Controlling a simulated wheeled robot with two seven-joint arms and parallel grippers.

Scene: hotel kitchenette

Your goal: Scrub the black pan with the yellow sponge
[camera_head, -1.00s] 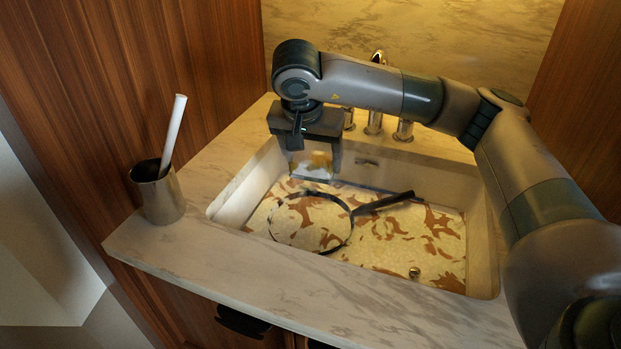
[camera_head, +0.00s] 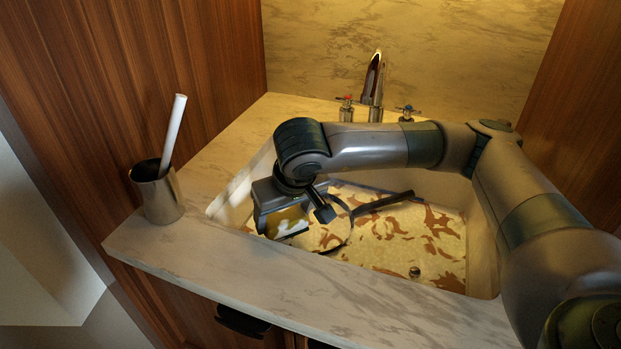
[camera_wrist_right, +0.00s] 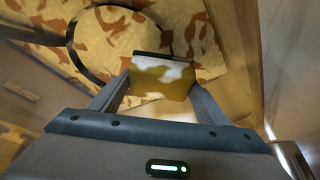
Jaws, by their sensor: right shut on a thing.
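The black pan (camera_head: 384,203) lies in the sink with its handle pointing right and back. Its thin dark rim also shows in the right wrist view (camera_wrist_right: 72,45); brown and cream patches show inside it. My right gripper (camera_head: 291,224) is low over the left part of the pan, hiding much of the rim. It is shut on the yellow sponge (camera_head: 284,226), which has white patches like foam. The sponge also shows between the fingers in the right wrist view (camera_wrist_right: 150,86). I cannot tell whether it touches the pan. My left gripper is not in view.
The sink (camera_head: 480,255) has a patterned brown and cream floor and raised walls close to my right gripper. A faucet (camera_head: 373,80) with two handles stands behind it. A metal cup (camera_head: 158,195) holding a white-handled tool stands left on the marble counter (camera_head: 260,265).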

